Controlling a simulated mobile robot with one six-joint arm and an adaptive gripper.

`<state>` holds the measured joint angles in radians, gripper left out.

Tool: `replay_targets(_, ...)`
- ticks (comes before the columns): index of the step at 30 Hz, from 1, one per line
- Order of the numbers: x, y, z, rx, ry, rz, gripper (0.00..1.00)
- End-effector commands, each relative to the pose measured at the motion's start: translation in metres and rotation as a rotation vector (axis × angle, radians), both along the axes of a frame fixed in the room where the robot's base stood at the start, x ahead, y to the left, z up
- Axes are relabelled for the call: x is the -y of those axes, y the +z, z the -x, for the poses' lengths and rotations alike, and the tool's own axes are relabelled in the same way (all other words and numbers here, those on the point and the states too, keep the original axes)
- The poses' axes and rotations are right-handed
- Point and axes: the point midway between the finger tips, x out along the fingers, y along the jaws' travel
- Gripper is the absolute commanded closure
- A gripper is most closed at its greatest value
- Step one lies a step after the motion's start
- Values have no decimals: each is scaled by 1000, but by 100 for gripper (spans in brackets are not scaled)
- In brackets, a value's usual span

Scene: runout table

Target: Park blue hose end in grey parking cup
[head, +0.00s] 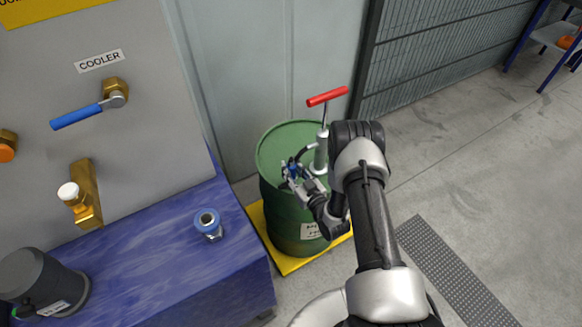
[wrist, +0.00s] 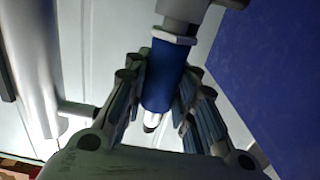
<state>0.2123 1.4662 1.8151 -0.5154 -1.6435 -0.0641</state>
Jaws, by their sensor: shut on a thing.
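The blue hose end (wrist: 163,75) is a blue sleeve with a pale hex collar above it and a bright metal tip below. My gripper (wrist: 158,105) is shut on the blue sleeve, one finger on each side. A grey part (wrist: 190,8) adjoins the collar at the top edge; I cannot tell what it is. In the head view my gripper (head: 291,172) is over the green drum's top, with a small blue spot of the hose end (head: 294,168) at the fingers. I cannot make out the grey parking cup for certain in either view.
The green drum (head: 285,207) carries a hand pump (head: 321,152) with a red handle, close beside my gripper. A blue bench (head: 170,255) stands left, with a blue-ringed metal fitting (head: 208,223) and a dark grey cylinder (head: 45,280) on it.

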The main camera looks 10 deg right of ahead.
Motion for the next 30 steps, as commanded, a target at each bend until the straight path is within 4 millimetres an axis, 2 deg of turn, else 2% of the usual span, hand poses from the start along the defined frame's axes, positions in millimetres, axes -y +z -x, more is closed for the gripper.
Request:
replay_targets(7,0,-6,0,2,0,0,100)
replay_targets(8,0,-6,0,2,0,0,76)
replay_targets(19,0,-6,0,1,0,0,51)
replay_targets(30,1,-7,4,-3,-1,0,51)
